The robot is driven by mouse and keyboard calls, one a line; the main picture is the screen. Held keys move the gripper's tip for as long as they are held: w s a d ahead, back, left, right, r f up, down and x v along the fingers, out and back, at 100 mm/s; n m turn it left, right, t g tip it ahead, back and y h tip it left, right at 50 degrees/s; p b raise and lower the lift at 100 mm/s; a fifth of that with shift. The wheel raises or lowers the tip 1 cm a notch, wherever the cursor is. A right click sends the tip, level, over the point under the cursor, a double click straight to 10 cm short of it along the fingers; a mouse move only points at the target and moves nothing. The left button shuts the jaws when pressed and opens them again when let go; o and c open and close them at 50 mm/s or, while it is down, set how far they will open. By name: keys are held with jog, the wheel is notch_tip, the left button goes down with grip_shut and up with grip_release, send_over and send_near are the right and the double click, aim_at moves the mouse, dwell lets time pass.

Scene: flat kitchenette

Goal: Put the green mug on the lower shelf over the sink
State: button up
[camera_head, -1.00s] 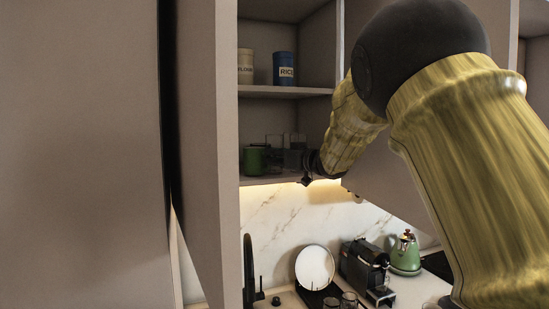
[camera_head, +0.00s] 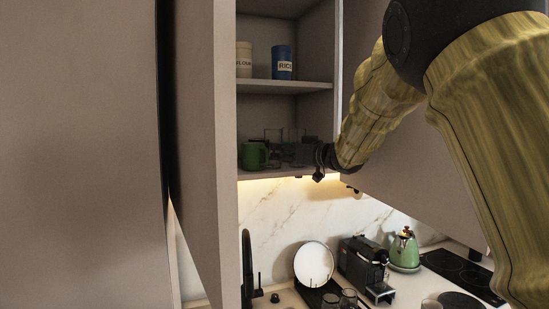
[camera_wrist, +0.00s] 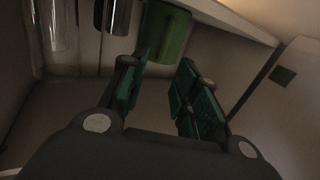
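The green mug (camera_head: 254,155) stands upright on the lower shelf (camera_head: 262,174) of the open cabinet over the sink, near its left side. In the wrist view the mug (camera_wrist: 165,32) is ahead of the fingertips, apart from them. My gripper (camera_head: 288,153) is at the lower shelf, to the right of the mug. In the wrist view its green-padded fingers (camera_wrist: 163,72) are spread with nothing between them.
Clear glasses (camera_head: 272,136) stand on the lower shelf behind my gripper. A flour canister (camera_head: 244,60) and a blue rice canister (camera_head: 282,63) are on the shelf above. Open cabinet doors flank the opening. A green kettle (camera_head: 404,250) and coffee machine (camera_head: 365,268) stand below.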

jog(key=b+v, duration=0.2)
jog(key=v, duration=0.5)
jog(key=shift+d, duration=0.15)
jog(key=shift+s+f, duration=0.1)
dwell(1.0)
